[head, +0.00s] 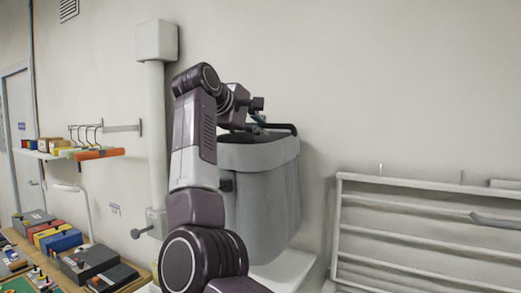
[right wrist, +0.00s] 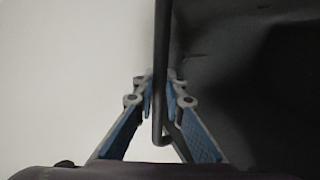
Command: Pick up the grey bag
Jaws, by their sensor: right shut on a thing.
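The grey bag (head: 265,195) stands upright against the wall, right of the picture's middle, with a dark handle (head: 285,126) at its top. My right gripper (head: 258,120) is at the bag's top, partly hidden by my arm. In the right wrist view, the two blue-padded fingers of my right gripper (right wrist: 160,95) are shut on the dark handle bar (right wrist: 162,45). The bag's dark side (right wrist: 260,90) fills the right of that view. My arm hides the bag's left part in the head view. My left gripper is not in view.
A white surface (head: 285,270) lies beneath the bag; I cannot tell if they touch. A white rack (head: 430,235) stands to the right. A bench with several boxes (head: 92,262) and a wall shelf (head: 45,153) are at left. A grey pipe (head: 155,110) runs down the wall.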

